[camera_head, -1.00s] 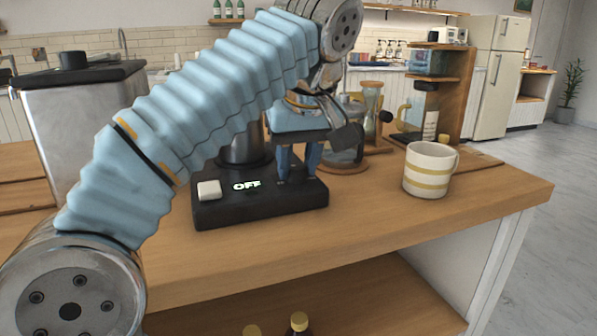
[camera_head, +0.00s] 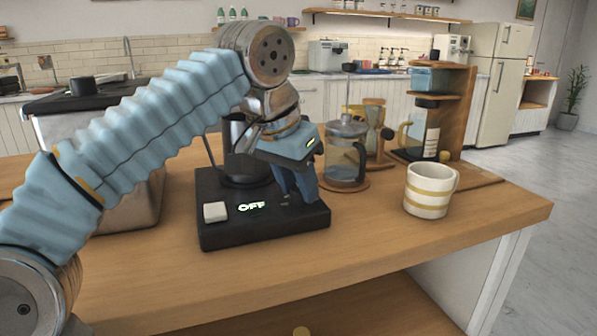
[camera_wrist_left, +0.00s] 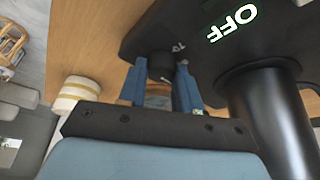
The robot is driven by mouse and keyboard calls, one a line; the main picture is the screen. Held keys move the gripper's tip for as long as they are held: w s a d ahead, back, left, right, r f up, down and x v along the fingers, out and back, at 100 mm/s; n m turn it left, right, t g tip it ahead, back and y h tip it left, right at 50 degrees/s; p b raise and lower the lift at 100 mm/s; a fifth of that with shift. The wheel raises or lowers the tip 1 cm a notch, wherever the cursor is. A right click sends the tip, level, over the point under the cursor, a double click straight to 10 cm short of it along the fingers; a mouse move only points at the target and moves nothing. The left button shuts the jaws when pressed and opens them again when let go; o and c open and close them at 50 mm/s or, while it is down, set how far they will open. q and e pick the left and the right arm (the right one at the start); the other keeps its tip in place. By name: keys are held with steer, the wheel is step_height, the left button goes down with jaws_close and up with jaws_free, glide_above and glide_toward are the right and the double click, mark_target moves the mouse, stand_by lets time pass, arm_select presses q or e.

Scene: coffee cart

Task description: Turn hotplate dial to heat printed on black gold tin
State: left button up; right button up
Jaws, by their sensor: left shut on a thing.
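The black hotplate (camera_head: 265,233) sits on the wooden cart top, with a green OFF display (camera_head: 251,207) and a white switch (camera_head: 215,212) at its left front. My left gripper (camera_head: 297,190) reaches down to its right front part. In the left wrist view, the black dial (camera_wrist_left: 160,66) is between the blue fingers of this gripper (camera_wrist_left: 160,88), which are shut on it; the display there also reads OFF (camera_wrist_left: 232,23). In the head view the fingers hide the dial. I cannot make out a black gold tin. My right gripper is not in view.
A dark metal vessel (camera_head: 240,160) stands on the hotplate behind my gripper. A glass press (camera_head: 345,155) stands close behind it. A striped mug (camera_head: 430,190) stands to the right, near a wooden dripper stand (camera_head: 459,110). The front strip of the cart top is clear.

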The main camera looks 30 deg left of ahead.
arm_select(q)
steer(key=m+p, duration=0.1)
steer(key=m+h+p, duration=0.1)
steer(key=m, duration=0.1)
steer(key=shift+a+r+m+h, duration=0.15)
steer(key=shift+r+m+h, duration=0.05)
steer(key=shift+m+h, duration=0.1)
steer(key=m+g+p, duration=0.1)
steer(key=m, duration=0.1)
steer(key=shift+f+m+h+p, duration=0.1)
steer(key=shift+m+h+p, duration=0.3)
steer(key=m, duration=0.2)
steer(key=shift+w+a+f+m+g+h, duration=0.1)
steer(key=shift+w+m+g+h, duration=0.05)
steer(key=shift+m+g+h, duration=0.2)
steer(key=m+g, duration=0.1)
steer(key=m, duration=0.1)
steer(key=m+g, duration=0.1)
steer(key=m, duration=0.2)
steer(key=shift+h, duration=0.35)
steer(key=o, duration=1)
steer(key=shift+o, duration=0.2)
